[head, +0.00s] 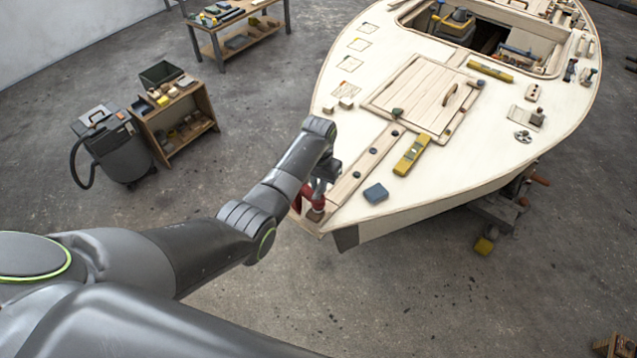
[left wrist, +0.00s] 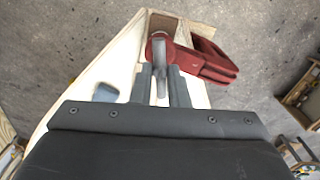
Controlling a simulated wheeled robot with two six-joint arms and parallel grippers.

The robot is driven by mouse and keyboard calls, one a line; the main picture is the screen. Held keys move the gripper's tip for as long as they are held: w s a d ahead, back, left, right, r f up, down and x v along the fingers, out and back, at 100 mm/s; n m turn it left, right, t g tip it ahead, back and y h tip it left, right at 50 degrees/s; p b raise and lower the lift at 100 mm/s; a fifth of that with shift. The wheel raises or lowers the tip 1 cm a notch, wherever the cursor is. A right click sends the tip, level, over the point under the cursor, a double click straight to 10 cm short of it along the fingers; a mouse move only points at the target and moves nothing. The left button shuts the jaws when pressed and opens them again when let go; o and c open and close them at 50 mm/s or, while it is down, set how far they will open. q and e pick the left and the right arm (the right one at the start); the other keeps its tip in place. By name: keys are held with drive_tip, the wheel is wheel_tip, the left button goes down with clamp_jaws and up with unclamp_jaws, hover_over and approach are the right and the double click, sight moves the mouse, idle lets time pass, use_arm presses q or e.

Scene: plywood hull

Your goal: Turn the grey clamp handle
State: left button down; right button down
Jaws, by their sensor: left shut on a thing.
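The red clamp (head: 309,196) sits at the near left corner of the plywood hull, mostly behind my left arm in the head view. In the left wrist view the red clamp (left wrist: 205,65) grips the hull's end, and its grey handle (left wrist: 159,62) stretches from the red body toward my gripper. My left gripper (left wrist: 159,82) has its two dark fingers on either side of the grey handle and is shut on it. In the head view my left gripper (head: 322,180) is partly hidden by my wrist. My right gripper is not in view.
On the deck near the clamp lie a blue block (head: 375,193), a yellow level (head: 411,154) and a plank (head: 364,164). A hatch cover (head: 420,92) lies farther back. A vacuum (head: 112,145) and a small shelf (head: 178,122) stand on the floor at left.

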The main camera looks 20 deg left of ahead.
use_arm(q)
drive_tip(key=m, duration=0.6)
drive_tip(key=shift+d+r, duration=0.1)
drive_tip(key=m, duration=0.6)
drive_tip(key=shift+d+m, duration=0.1)
drive_tip(key=shift+m, duration=0.3)
drive_tip(key=m, duration=0.4)
drive_tip(key=shift+s, duration=0.1)
drive_tip(key=m, duration=0.5)
drive_tip(key=shift+m, duration=0.3)
drive_tip(key=c, duration=1.3)
unclamp_jaws()
drive_tip(key=shift+s, duration=0.1)
drive_tip(key=shift+c, duration=0.2)
